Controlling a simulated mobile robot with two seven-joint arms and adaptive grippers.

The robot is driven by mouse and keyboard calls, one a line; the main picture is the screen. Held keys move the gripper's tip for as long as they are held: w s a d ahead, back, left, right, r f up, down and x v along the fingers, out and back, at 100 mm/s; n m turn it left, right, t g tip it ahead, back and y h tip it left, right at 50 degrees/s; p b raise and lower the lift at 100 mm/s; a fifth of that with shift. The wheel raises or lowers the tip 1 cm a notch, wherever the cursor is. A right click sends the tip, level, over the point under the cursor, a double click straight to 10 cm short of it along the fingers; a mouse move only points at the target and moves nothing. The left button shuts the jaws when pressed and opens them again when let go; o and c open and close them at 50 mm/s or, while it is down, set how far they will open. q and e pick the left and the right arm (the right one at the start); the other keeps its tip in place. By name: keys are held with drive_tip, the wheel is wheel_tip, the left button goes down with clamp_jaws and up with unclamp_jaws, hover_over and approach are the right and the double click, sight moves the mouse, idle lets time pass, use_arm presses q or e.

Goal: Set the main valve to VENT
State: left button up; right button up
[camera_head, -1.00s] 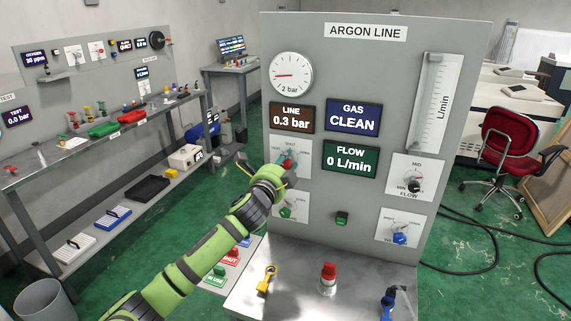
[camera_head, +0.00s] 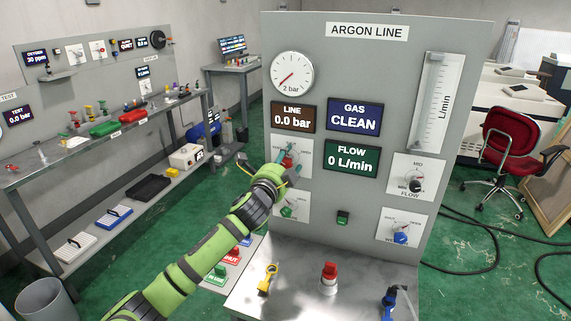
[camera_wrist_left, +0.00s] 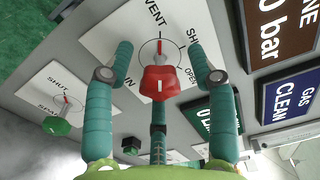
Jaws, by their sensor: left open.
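The main valve is a red knob (camera_wrist_left: 160,84) on a white plate on the argon panel; it also shows in the camera_head view (camera_head: 287,161). In the left wrist view its red pointer line is up, toward the tick by the word VENT. My left gripper (camera_wrist_left: 160,58) is open, with one teal finger on each side of the knob and gaps visible. In the camera_head view the left gripper (camera_head: 284,164) is at the plate and partly covers it. The LINE display (camera_head: 293,117) reads 0.0 bar. My right gripper is not in view.
Below the main valve is a green knob (camera_wrist_left: 57,125) on its own plate. A flow knob (camera_head: 415,185) and a blue knob (camera_head: 400,238) sit at the panel's right. A red-topped item (camera_head: 329,277) and a yellow item (camera_head: 267,279) stand on the metal shelf.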

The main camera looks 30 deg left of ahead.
use_arm(q)
drive_tip(key=shift+s, duration=0.1)
drive_tip(key=v, duration=1.1)
drive_tip(key=shift+s, duration=0.4)
drive_tip(key=shift+d, duration=0.2)
